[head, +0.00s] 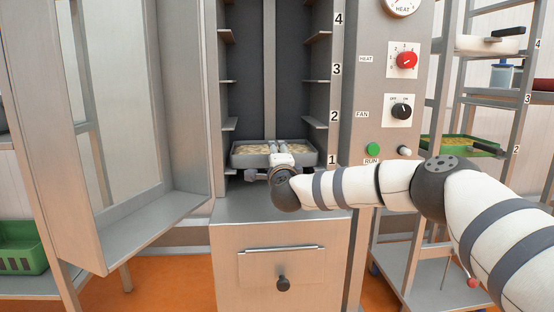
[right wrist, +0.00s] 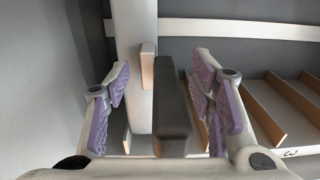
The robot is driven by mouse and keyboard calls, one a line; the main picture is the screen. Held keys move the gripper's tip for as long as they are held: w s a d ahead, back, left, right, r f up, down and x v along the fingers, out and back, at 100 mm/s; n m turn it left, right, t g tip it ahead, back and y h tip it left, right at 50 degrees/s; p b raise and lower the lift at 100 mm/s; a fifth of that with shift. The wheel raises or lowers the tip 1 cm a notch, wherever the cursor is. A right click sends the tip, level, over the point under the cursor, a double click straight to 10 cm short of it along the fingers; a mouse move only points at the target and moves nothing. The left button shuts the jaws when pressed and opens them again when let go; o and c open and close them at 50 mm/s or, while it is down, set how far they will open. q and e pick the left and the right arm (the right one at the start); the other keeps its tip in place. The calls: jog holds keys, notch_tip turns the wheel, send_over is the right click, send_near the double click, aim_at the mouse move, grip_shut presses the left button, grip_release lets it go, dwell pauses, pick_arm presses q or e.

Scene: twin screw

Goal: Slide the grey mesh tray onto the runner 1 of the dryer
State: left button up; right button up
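The grey mesh tray (head: 244,160), filled with pale pieces, is inside the open dryer (head: 334,100), level with the label 1. It looks roughly level; whether both its edges rest on runner 1 (head: 230,171) cannot be told. My right gripper (head: 277,147) reaches in from the front, over the middle of the tray's front wall. In the right wrist view its purple-padded fingers (right wrist: 168,100) stand apart. A dark block (right wrist: 174,110) shows between them, with no clear contact. My wrist hides part of the tray's front. My left gripper is not in view.
The dryer door (head: 130,130) stands open at the left. Higher runners (head: 229,124) are empty. A control panel (head: 390,100) is at the right. A rack with a green tray (head: 450,148) stands further right, and a green crate (head: 20,248) is at far left.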

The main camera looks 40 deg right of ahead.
jog(key=shift+f, duration=0.1)
jog(key=v, duration=1.2)
